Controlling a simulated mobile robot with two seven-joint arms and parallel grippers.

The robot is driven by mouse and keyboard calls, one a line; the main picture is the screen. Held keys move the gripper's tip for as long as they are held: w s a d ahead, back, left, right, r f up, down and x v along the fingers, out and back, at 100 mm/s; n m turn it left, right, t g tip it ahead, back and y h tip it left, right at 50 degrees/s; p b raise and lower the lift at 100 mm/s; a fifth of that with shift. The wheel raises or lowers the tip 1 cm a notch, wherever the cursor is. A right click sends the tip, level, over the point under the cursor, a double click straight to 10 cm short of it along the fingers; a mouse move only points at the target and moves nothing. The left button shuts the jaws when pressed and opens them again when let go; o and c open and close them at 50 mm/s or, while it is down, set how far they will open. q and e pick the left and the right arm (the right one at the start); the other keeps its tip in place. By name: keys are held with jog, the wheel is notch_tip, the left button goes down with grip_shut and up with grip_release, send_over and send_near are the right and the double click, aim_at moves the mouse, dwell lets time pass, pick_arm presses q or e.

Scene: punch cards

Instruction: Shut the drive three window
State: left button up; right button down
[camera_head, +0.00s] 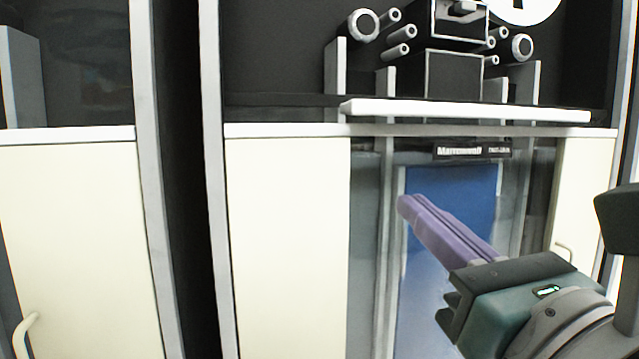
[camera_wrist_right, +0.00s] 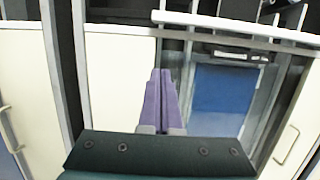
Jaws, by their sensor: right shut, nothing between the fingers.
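The tape drive (camera_head: 214,200) in front of me has a dark upper bay with rollers and a pale lower front. A thick white bar (camera_head: 465,110) runs across the bottom of the bay; it also shows in the wrist view (camera_wrist_right: 205,22). I cannot tell for sure whether this bar belongs to the window, or which drive number this is. My right gripper (camera_head: 407,206), with purple fingers, is shut and empty, below the bar and in front of the lower glazed middle part. Its fingers show in the wrist view (camera_wrist_right: 160,75). My left gripper is out of view.
A blue panel (camera_head: 455,190) shows in the lower middle part, with a dark label strip (camera_head: 472,150) above it. Cream panels flank it, the right one with a handle (camera_head: 563,250). Another cabinet (camera_head: 70,230) with a handle (camera_head: 24,335) stands at left, past a dark gap.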

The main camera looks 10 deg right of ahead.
jog(key=w+r+p, duration=0.1)
jog(key=w, duration=0.2)
jog(key=w+r+p, duration=0.2)
jog(key=w, duration=0.1)
jog(key=w+r+p, duration=0.1)
jog(key=w+r, duration=0.1)
jog(key=w, duration=0.1)
jog(key=shift+w+a+r, duration=0.15)
jog(key=shift+w+a, duration=0.2)
jog(key=shift+s+r+p, duration=0.1)
jog(key=shift+r+p, duration=0.55)
jog(key=shift+p, duration=0.15)
jog(key=shift+r, duration=0.1)
jog(key=shift+r+p, duration=0.3)
jog(key=shift+p, duration=0.15)
notch_tip(320, 180, up, 44)
jog(key=p, duration=4.3)
jog(key=shift+f, duration=0.1)
